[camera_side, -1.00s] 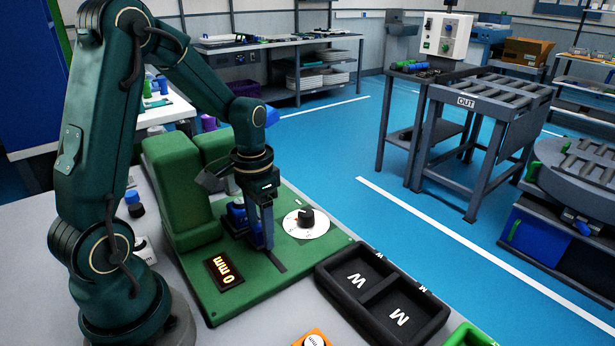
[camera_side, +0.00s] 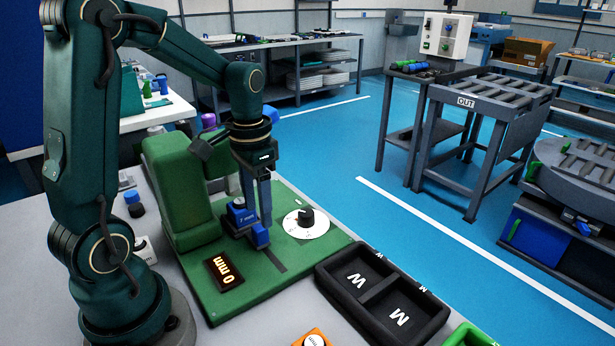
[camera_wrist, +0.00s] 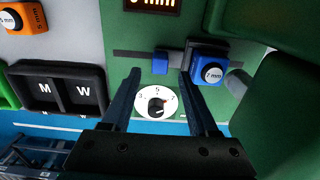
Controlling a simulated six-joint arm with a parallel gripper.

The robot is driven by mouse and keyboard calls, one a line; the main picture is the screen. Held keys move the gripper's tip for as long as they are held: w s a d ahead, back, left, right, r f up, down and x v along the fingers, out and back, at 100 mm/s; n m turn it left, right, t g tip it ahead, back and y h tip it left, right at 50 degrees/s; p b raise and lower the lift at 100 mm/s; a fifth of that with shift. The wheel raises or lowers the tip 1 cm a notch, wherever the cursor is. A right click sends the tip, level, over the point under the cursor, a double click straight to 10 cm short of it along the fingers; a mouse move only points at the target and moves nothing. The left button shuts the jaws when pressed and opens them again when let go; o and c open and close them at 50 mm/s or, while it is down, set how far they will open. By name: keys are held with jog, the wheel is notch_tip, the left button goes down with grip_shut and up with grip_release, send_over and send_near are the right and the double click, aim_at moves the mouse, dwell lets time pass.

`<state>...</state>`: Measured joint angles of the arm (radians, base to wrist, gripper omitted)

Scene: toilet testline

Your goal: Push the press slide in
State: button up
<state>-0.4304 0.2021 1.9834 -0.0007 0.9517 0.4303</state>
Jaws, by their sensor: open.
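A small blue block (camera_wrist: 160,62) sits on the dark slot (camera_wrist: 130,54) in the green base plate. It looks like the press slide, but I cannot be sure. A larger blue piece marked 7 mm (camera_wrist: 208,72) sits to its right, by the green housing. It also shows in the side view (camera_side: 238,214) beside my fingers. My gripper (camera_wrist: 161,74) is open and empty, pointing down at the slot. In the wrist view its fingertips appear on either side of the small block, with no clear contact. In the side view my gripper (camera_side: 259,218) is just above the slot.
A white dial with a black knob (camera_side: 306,222) stands right of the slot. A display (camera_side: 225,271) reads 0 mm. A black two-compartment tray (camera_side: 363,318) marked W and M lies in front. The green housing (camera_side: 178,190) stands close on the left.

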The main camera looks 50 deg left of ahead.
aim_at(259, 227)
jog(key=shift+o, duration=0.2)
jog(key=m, duration=0.3)
jog(key=s+a+m+y, duration=0.1)
jog(key=shift+f+m+g, duration=0.15)
jog(key=shift+m+g, duration=0.15)
jog(key=shift+m, duration=0.1)
jog(key=m, duration=0.3)
jog(key=shift+s+f+y, duration=0.1)
jog(key=shift+s+y, duration=0.05)
jog(key=shift+y, duration=0.25)
jog(key=m+y, duration=0.1)
jog(key=m, duration=0.3)
jog(key=shift+d, duration=0.15)
jog(key=m, duration=0.1)
jog(key=m+y, duration=0.1)
jog(key=m, duration=0.1)
jog(key=shift+w+d+m, duration=0.2)
jog(key=shift+d+m, duration=0.1)
jog(key=shift+w+d+m+y, duration=0.2)
jog(key=shift+d+m, duration=0.2)
jog(key=shift+m, duration=0.2)
jog(key=shift+w+d+m+y, duration=0.2)
jog(key=shift+d+m, duration=0.15)
jog(key=shift+m, duration=0.25)
jog(key=shift+d, duration=0.2)
jog(key=shift+x, duration=2.45)
jog(key=shift+w, duration=0.1)
